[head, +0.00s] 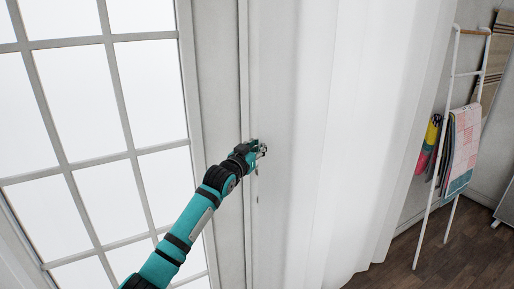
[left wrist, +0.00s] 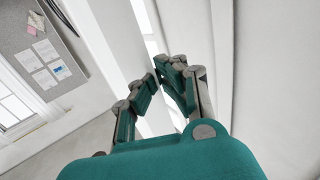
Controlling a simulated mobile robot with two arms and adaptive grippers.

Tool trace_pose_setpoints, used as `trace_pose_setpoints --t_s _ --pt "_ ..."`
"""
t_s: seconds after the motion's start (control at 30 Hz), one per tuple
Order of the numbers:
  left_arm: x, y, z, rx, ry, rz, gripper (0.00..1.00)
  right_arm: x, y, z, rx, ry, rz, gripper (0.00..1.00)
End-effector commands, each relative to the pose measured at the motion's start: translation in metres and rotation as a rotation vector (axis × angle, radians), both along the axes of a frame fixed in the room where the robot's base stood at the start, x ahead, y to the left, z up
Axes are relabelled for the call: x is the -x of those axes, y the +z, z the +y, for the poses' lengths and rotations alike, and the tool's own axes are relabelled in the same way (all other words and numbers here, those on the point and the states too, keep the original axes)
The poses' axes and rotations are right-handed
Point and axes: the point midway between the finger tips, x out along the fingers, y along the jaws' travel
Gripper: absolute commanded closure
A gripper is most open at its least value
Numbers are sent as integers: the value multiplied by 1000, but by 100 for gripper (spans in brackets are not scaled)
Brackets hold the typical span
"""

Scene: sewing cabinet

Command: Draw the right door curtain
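The white door curtain (head: 345,130) hangs in soft vertical folds right of the paned door (head: 90,110) in the head view. My left gripper (head: 262,149) is in front of the pale strip at the curtain's left side; whether it touches the cloth is unclear. In the left wrist view my left gripper (left wrist: 163,72) has its fingertips close together, with a narrow gap showing between the fingers. I see no cloth clearly pinched between them. A pale upright surface stands close on the right there. My right gripper is not in view.
A white ladder rack (head: 447,150) with a hanging cloth (head: 463,145) stands right of the curtain, above open wooden floor (head: 440,255). A grey pinboard (left wrist: 45,55) with papers and a window (left wrist: 12,105) show in the left wrist view.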

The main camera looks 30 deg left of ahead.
Motion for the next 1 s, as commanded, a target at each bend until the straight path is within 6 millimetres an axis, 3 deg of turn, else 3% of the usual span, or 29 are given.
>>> trace_pose_setpoints --t_s 0.4,0.67,1.0 --pt "0 -8 0 0 0 16 100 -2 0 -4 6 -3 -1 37" --pt "0 -5 0 -1 1 10 65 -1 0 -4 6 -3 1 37" --pt "4 -4 0 -1 1 6 64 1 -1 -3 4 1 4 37"
